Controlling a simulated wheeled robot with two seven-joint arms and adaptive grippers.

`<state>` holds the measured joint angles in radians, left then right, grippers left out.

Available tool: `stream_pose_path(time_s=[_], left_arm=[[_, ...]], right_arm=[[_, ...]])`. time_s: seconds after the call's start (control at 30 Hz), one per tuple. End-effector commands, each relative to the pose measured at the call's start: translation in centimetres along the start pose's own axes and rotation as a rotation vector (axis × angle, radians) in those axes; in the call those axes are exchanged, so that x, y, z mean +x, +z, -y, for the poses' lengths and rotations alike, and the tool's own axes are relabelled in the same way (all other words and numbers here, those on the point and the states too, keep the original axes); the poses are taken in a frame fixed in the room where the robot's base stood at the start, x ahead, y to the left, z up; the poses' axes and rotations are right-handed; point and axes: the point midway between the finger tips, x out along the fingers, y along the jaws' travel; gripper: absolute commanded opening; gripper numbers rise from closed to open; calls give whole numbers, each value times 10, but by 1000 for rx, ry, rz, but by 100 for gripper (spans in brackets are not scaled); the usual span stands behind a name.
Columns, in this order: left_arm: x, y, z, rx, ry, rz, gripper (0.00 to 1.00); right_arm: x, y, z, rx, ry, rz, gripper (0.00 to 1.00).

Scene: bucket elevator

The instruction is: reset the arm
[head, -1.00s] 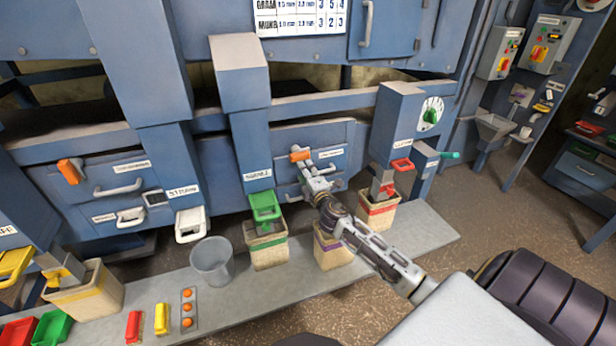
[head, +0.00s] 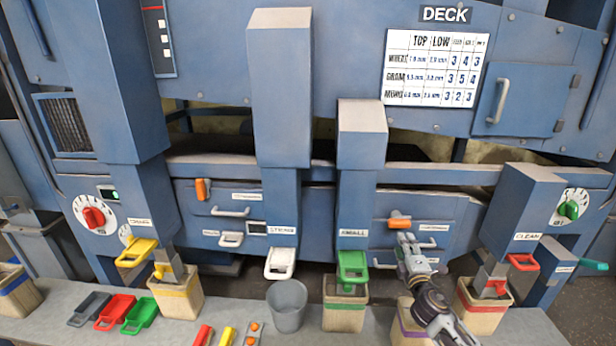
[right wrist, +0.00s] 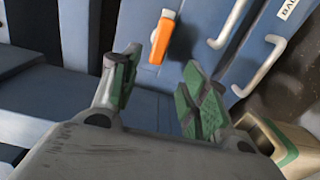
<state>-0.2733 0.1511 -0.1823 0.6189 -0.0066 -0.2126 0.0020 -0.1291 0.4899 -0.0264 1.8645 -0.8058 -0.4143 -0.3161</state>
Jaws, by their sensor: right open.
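My right gripper (head: 412,242) is in front of the lower right drawer front of the blue machine, near an orange latch (head: 400,224). In the right wrist view its two green-padded fingers (right wrist: 160,95) are apart with nothing between them. The orange latch (right wrist: 163,36) shows beyond the fingers, apart from them. A drawer handle (right wrist: 262,65) is to the right of the fingers. My left gripper is not in view.
Below are a purple-banded bin (head: 408,330), a green-banded bin (head: 345,313), a red-banded bin (head: 484,313) and a yellow-banded bin (head: 178,300). A grey bucket (head: 288,305) and coloured scoops (head: 116,312) stand on the grey bench (head: 60,322).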

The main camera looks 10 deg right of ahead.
Motion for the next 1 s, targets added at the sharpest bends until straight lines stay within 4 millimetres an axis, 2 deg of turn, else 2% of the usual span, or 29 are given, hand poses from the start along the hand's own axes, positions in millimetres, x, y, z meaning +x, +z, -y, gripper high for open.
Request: stream_pose_path(time_s=[0.17, 0.37, 0.67, 1.0], left_arm=[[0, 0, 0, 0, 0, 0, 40], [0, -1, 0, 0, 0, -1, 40], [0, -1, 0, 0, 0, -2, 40], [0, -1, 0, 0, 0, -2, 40]], right_arm=[[-9, -2, 7, 56, -29, 24, 45], [-38, -8, 30, 221, -125, 104, 45], [-109, -27, 80, 537, -366, 273, 45], [-211, -65, 125, 832, -700, 463, 45]])
